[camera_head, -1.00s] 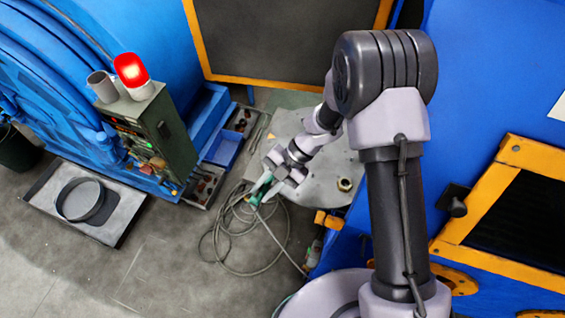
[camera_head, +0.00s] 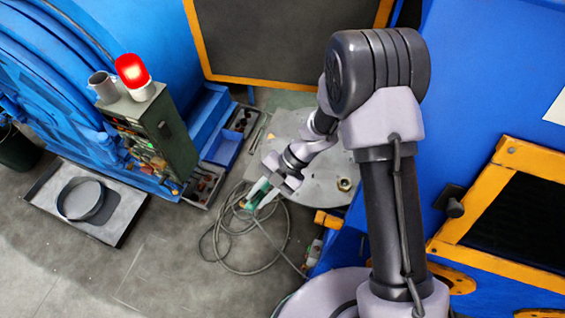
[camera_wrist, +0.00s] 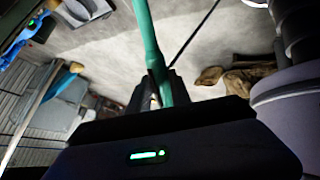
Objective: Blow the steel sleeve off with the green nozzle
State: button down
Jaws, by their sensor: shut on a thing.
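The green nozzle (camera_head: 254,195) is held in my gripper (camera_head: 268,192), low over the floor beside a round grey table. In the wrist view the green nozzle (camera_wrist: 152,40) runs up from between the dark fingers of my gripper (camera_wrist: 158,95), which are shut on it. A grey metal cylinder (camera_head: 102,88), which looks like the steel sleeve, stands on top of the green control box, left of a lit red lamp. The nozzle is well apart from it, lower and to the right. The nozzle's tip is too small to make out in the head view.
A coiled grey hose (camera_head: 235,255) lies on the floor under my gripper. The green control box (camera_head: 160,135) carries the red lamp (camera_head: 132,70). A tray (camera_head: 115,225) with a round ring (camera_head: 82,199) lies at left. Open floor lies between tray and hose.

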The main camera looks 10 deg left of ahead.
jog(key=shift+w+d, duration=0.1)
jog(key=shift+w+d+p, duration=0.45)
jog(key=shift+d, duration=0.2)
jog(key=shift+a, duration=0.1)
jog(key=shift+w+a+p, duration=0.4)
jog(key=shift+w+a, duration=0.1)
jog(key=shift+w, duration=0.2)
jog(key=shift+s+d, duration=0.1)
jog(key=shift+s, duration=0.05)
jog(key=shift+s+d, duration=0.5)
jog(key=shift+s, duration=0.1)
